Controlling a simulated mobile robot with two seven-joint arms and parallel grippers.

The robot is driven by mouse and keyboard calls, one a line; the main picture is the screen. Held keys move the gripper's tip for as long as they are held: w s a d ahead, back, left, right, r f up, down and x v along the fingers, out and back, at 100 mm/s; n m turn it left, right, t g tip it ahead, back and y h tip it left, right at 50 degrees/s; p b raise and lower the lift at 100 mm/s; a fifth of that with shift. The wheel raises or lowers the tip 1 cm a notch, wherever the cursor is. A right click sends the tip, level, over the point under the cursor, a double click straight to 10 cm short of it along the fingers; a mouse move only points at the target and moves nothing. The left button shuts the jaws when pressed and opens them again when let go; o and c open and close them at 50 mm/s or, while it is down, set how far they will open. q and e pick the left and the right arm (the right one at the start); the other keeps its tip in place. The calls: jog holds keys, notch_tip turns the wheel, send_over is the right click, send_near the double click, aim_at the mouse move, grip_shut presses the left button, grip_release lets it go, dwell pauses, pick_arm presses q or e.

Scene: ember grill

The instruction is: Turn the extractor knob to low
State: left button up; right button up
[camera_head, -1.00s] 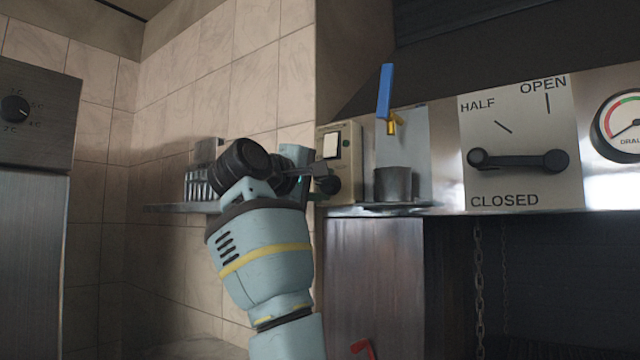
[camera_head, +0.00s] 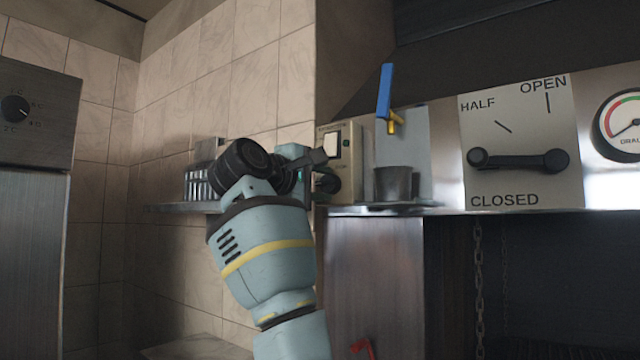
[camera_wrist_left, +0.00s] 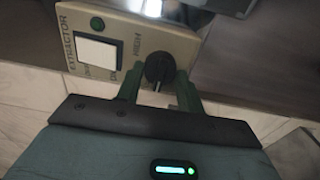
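The extractor panel (camera_head: 350,145) is a beige box on the wall with a white switch (camera_head: 332,145); it also shows in the left wrist view (camera_wrist_left: 185,42), with EXTRACTOR and HIGH lettering and a green lamp. Its black knob (camera_wrist_left: 160,68) has a pale mark that points toward the bottom of the wrist view. In the head view the knob (camera_head: 328,184) is partly behind my gripper. My left gripper (camera_head: 322,170) is at the panel, open, with one finger on each side of the knob. Gaps show between knob and fingers; contact is not clear. My right gripper is not in view.
A shelf (camera_head: 170,208) with glasses is behind my left arm. A red handle (camera_head: 362,348) is below.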

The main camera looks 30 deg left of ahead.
pick_arm(q)
jog(key=o, duration=0.4)
jog(key=s, duration=0.7)
jog(key=shift+s+a, duration=0.3)
jog(key=shift+s, duration=0.1)
